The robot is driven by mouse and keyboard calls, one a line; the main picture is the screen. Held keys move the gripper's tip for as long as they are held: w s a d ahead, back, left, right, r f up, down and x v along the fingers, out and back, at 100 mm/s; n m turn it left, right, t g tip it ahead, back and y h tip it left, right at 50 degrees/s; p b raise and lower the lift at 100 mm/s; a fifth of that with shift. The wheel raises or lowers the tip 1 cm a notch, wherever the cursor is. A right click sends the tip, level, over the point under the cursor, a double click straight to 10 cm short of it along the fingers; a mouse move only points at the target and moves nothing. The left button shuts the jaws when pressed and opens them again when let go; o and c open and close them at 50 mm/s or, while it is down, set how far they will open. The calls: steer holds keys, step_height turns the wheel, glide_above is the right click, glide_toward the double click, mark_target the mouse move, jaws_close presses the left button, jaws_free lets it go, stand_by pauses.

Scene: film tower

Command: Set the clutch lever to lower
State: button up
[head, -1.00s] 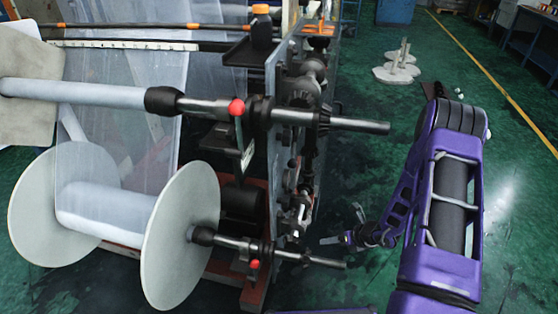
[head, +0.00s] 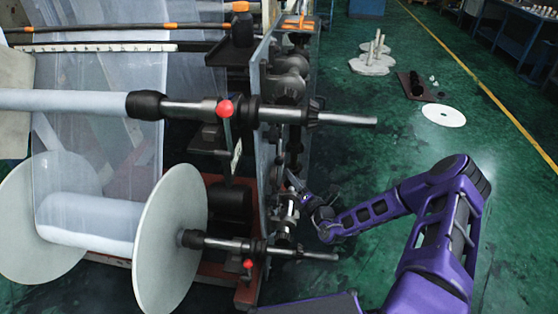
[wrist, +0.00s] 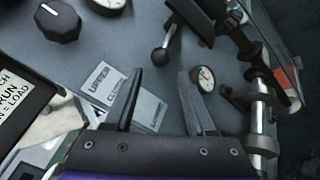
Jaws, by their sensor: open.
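In the wrist view, a short lever with a dark round ball end (wrist: 160,57) sticks out from the grey panel at upper centre. A pale label (wrist: 112,88) beside it reads "UPPER" and what looks like "CLUTCH"; its rest is partly hidden by a finger. My gripper (wrist: 160,72) is open and empty, its fingertips just below the ball in the picture. Contact with the lever cannot be told. In the head view my gripper (head: 308,198) is at the machine's right side, and the lever cannot be made out there.
In the head view, the upper shaft (head: 345,119) and lower shaft (head: 310,254) jut out near my arm.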

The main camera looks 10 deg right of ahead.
mark_target(282, 163)
steer(key=x, duration=1)
steer(key=shift+w+a+f, duration=0.1)
steer(key=shift+w+a, duration=0.05)
steer(key=shift+w, duration=0.15)
jaws_close()
stand_by(0.9)
